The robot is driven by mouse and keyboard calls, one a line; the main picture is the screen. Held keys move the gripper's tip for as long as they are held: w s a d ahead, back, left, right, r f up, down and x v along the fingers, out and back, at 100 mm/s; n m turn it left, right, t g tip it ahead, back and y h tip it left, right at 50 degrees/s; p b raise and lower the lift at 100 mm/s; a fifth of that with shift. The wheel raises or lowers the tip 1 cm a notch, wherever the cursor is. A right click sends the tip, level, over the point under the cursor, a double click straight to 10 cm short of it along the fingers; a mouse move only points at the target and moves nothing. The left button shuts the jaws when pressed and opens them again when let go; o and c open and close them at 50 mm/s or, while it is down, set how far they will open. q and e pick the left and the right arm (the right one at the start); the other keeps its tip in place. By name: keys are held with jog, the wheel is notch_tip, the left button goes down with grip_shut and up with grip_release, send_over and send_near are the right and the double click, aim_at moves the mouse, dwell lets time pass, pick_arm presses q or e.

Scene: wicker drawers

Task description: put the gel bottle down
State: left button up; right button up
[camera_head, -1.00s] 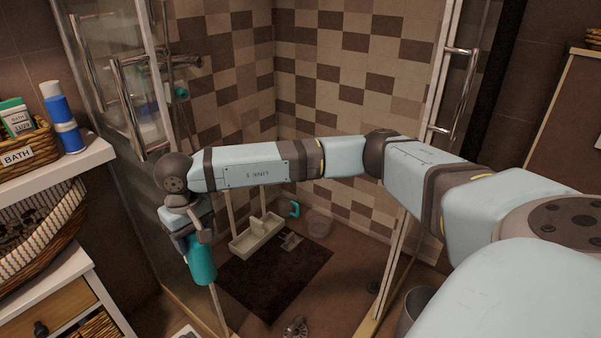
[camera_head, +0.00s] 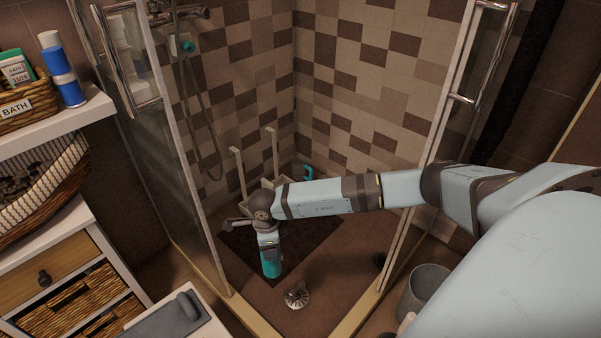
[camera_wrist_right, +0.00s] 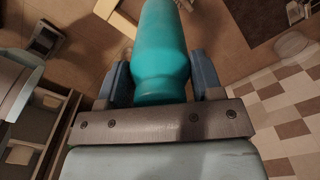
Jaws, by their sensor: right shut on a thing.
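The teal gel bottle (camera_head: 271,267) is held by my right gripper (camera_head: 269,249) inside the shower opening. It hangs upright below the gripper, in front of the dark mat, over the brown floor. I cannot tell whether its bottom touches the floor. In the right wrist view the bottle (camera_wrist_right: 160,45) sits between the two blue-grey fingers of my gripper (camera_wrist_right: 161,78), which are shut on it. The gripper covers the bottle's upper part in the head view. My left gripper is not in view.
A metal drain (camera_head: 297,295) lies right of the bottle. A dark mat (camera_head: 310,235) and a pale rack (camera_head: 242,185) are behind it. Glass doors stand on both sides. A grey bin (camera_head: 425,288) is right; wicker drawers (camera_head: 70,295) are left.

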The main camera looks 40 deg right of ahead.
jog(key=s+d+f+m, duration=0.4)
jog(key=s+f+m, duration=0.1)
jog(key=f+m, duration=0.25)
jog(key=s+d+f+m, duration=0.4)
jog(key=s+f+m, duration=0.1)
jog(key=f+m, duration=0.25)
pick_arm(q)
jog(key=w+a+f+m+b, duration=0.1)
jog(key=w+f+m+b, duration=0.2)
jog(key=b, duration=0.8)
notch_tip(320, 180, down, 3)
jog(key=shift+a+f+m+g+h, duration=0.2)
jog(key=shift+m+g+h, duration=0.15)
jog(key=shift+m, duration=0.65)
pick_arm(e)
notch_tip(320, 180, down, 20)
jog(key=shift+a+r, duration=0.15)
jog(key=o, duration=1.3)
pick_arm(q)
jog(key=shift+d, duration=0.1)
